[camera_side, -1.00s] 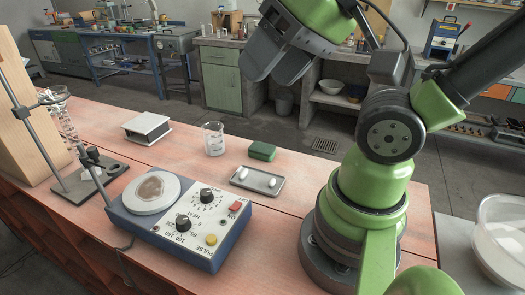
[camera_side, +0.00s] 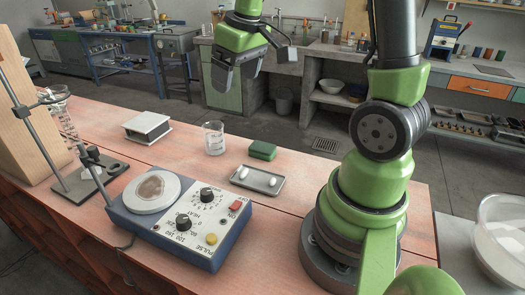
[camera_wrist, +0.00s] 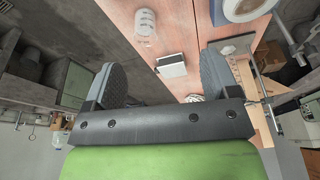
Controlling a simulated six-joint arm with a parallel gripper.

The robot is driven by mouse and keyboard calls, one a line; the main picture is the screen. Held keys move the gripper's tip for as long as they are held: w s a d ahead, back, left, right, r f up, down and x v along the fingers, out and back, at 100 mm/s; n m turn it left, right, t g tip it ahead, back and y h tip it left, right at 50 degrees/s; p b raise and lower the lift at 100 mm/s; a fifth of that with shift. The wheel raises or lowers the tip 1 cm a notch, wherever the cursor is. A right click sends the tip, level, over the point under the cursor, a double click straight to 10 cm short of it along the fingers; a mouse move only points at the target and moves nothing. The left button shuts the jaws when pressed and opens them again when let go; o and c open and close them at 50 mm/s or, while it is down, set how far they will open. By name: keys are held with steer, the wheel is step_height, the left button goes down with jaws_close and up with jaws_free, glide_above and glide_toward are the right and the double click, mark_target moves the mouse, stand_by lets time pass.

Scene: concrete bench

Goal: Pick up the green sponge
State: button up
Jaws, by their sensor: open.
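The green sponge (camera_side: 262,150) lies on the orange-topped bench in the side view, just behind a small grey tray and right of a glass beaker. My gripper (camera_side: 233,88) hangs open and empty in the air, above and behind the sponge, its fingers pointing down. In the wrist view the two dark fingers of my gripper (camera_wrist: 165,85) stand apart with nothing between them. The sponge does not show in the wrist view.
The grey tray (camera_side: 257,181) holds two white pieces. The beaker (camera_side: 213,138), a white box (camera_side: 147,128) and a hot plate (camera_side: 181,222) stand to the left. A clear bowl (camera_side: 499,240) is at the right edge. Bare bench lies right of the sponge.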

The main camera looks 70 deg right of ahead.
steer(key=w+d+f+n+g, duration=0.1)
steer(key=d+f+g, duration=0.1)
steer(key=d+f, duration=0.7)
steer(key=g, duration=0.1)
glide_toward(261, 146)
steer(key=shift+s+a+f+n, duration=0.1)
steer(key=shift+f+n, duration=0.05)
steer(key=shift+n, duration=0.25)
step_height(261, 146, down, 4)
steer(key=shift+r, duration=0.2)
steer(key=shift+d+f, duration=0.2)
steer(key=shift+f, duration=2.9)
steer(key=c, duration=1)
